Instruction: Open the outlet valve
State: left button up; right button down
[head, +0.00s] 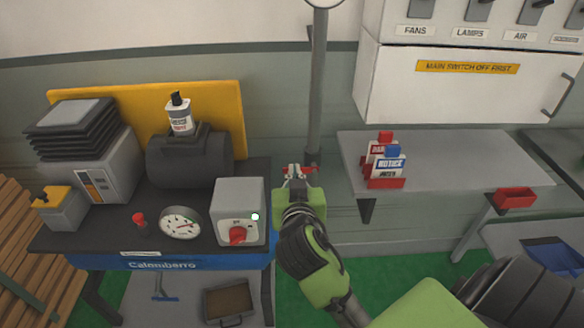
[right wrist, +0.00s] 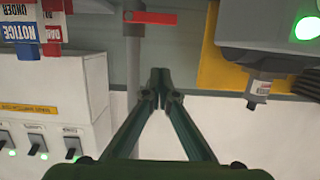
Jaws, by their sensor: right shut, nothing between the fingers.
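The outlet valve shows as a red lever (right wrist: 150,17) in the right wrist view, lying crosswise to a grey pipe (right wrist: 133,65). In the head view the red lever (head: 313,169) is small and partly hidden behind my right gripper, low on the upright grey pipe (head: 318,90). My right gripper (head: 297,171) is just in front of the pipe, to its left. In the right wrist view the fingertips (right wrist: 160,76) meet with nothing between them, apart from the lever. My left gripper is in neither view.
Left stands a bench with a grey control box (head: 239,195) with a red knob, a round gauge (head: 180,223) and a dark tank (head: 188,158). Right is a grey shelf (head: 450,160) with sign cards (head: 389,165). A white switch cabinet (head: 468,85) hangs above it.

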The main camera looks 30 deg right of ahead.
jog(key=w+d+f+p, duration=0.2)
jog(key=w+d+f, duration=0.2)
jog(key=w+f, duration=0.2)
jog(key=shift+p+x, duration=0.35)
jog(key=shift+x, duration=0.65)
jog(key=shift+w+a, duration=0.1)
